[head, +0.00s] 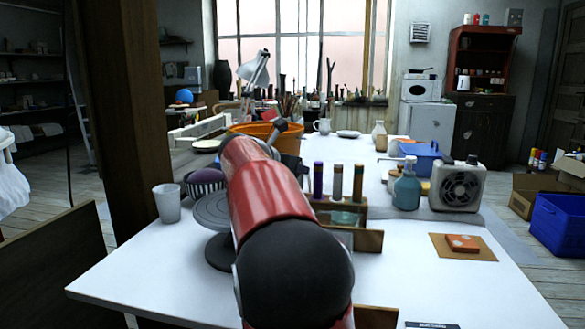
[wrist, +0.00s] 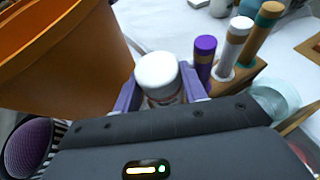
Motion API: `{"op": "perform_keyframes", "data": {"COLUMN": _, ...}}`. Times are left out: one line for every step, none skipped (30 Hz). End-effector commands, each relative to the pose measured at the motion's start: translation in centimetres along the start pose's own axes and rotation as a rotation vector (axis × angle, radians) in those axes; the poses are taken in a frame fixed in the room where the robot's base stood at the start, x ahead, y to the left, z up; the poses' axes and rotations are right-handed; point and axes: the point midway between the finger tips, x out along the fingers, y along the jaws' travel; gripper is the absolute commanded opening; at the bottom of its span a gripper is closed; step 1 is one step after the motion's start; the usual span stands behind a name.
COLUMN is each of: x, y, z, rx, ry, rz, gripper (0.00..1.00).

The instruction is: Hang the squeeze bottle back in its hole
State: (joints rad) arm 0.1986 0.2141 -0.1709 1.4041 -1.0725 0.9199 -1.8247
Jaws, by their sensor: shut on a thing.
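My gripper (wrist: 160,90) is shut on a squeeze bottle with a round white cap (wrist: 157,70), its two purple fingers on either side of it. The bottle's lower part is hidden by my gripper's body. A wooden rack (wrist: 247,73) stands just right of the held bottle and holds a purple bottle (wrist: 204,48), a white-capped bottle (wrist: 239,27) and a tan bottle (wrist: 266,16). In the head view the rack (head: 325,203) stands mid-table, and my red arm hides the held bottle. I cannot see the empty hole clearly.
A large orange tub (wrist: 70,55) is close left of my gripper. A striped purple pot (head: 205,183), a grey cup (head: 167,203) and a turntable (head: 213,212) stand left of the arm. A teal bottle (head: 406,190) and a fan heater (head: 456,186) stand right.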

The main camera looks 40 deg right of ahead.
Motion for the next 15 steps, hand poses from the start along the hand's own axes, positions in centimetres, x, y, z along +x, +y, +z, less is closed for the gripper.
{"op": "perform_keyframes", "data": {"x": 0.03, "y": -0.01, "z": -0.07, "rx": 0.0, "ry": -0.001, "rz": 0.0, "gripper": 0.35}}
{"op": "perform_keyframes", "data": {"x": 0.04, "y": -0.01, "z": -0.11, "rx": 0.0, "ry": -0.001, "rz": 0.0, "gripper": 0.35}}
{"op": "perform_keyframes", "data": {"x": 0.07, "y": -0.01, "z": -0.17, "rx": 0.0, "ry": -0.001, "rz": 0.0, "gripper": 0.35}}
{"op": "perform_keyframes", "data": {"x": 0.08, "y": -0.01, "z": -0.21, "rx": 0.0, "ry": -0.001, "rz": 0.0, "gripper": 0.35}}
{"op": "perform_keyframes", "data": {"x": 0.1, "y": -0.01, "z": -0.25, "rx": 0.001, "ry": -0.001, "rz": 0.0, "gripper": 0.35}}
{"op": "perform_keyframes", "data": {"x": 0.12, "y": -0.01, "z": -0.31, "rx": 0.001, "ry": -0.001, "rz": 0.0, "gripper": 0.35}}
{"op": "perform_keyframes", "data": {"x": 0.14, "y": -0.01, "z": -0.34, "rx": 0.001, "ry": -0.001, "rz": 0.0, "gripper": 0.35}}
{"op": "perform_keyframes", "data": {"x": 0.16, "y": -0.01, "z": -0.39, "rx": 0.001, "ry": -0.001, "rz": 0.0, "gripper": 0.35}}
{"op": "perform_keyframes", "data": {"x": 0.18, "y": -0.01, "z": -0.44, "rx": 0.001, "ry": -0.001, "rz": 0.0, "gripper": 0.35}}
{"op": "perform_keyframes", "data": {"x": 0.19, "y": -0.01, "z": -0.48, "rx": 0.001, "ry": -0.001, "rz": 0.001, "gripper": 0.35}}
{"op": "perform_keyframes", "data": {"x": 0.21, "y": -0.01, "z": -0.52, "rx": 0.001, "ry": -0.001, "rz": 0.0, "gripper": 0.35}}
{"op": "perform_keyframes", "data": {"x": 0.23, "y": -0.01, "z": -0.58, "rx": 0.001, "ry": -0.001, "rz": 0.001, "gripper": 0.35}}
{"op": "perform_keyframes", "data": {"x": 0.25, "y": -0.01, "z": -0.62, "rx": 0.001, "ry": -0.001, "rz": 0.001, "gripper": 0.35}}
{"op": "perform_keyframes", "data": {"x": 0.27, "y": 0.0, "z": -0.66, "rx": 0.001, "ry": -0.001, "rz": 0.001, "gripper": 0.35}}
{"op": "perform_keyframes", "data": {"x": 0.29, "y": -0.01, "z": -0.71, "rx": 0.001, "ry": -0.001, "rz": 0.001, "gripper": 0.35}}
